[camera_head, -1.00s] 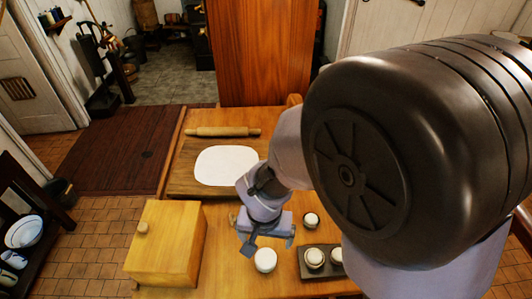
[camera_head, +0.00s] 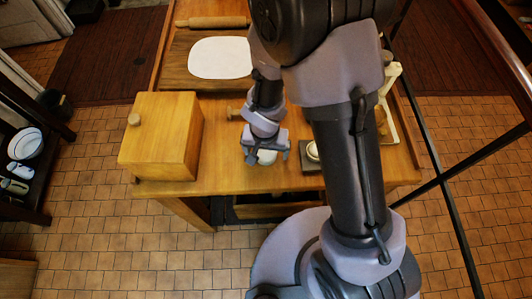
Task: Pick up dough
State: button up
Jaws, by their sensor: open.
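A small round white piece that looks like a ball of dough (camera_head: 267,158) sits near the front edge of the wooden table (camera_head: 228,172). My gripper (camera_head: 266,153) is open, pointing down over this ball, with one finger at each side of it. The gripper covers the ball's upper part, and I cannot tell whether the fingers touch it. A flat white sheet, perhaps rolled-out dough (camera_head: 219,58), lies on a dark wooden board (camera_head: 181,74) farther back.
A wooden box with a knob (camera_head: 160,135) stands left of my gripper. A dark tray (camera_head: 309,169) with a round pale piece (camera_head: 313,150) is close on the right, partly hidden by my arm. A rolling pin (camera_head: 212,22) lies behind the sheet.

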jog(key=c, duration=1.6)
jog(key=shift+r, duration=0.1)
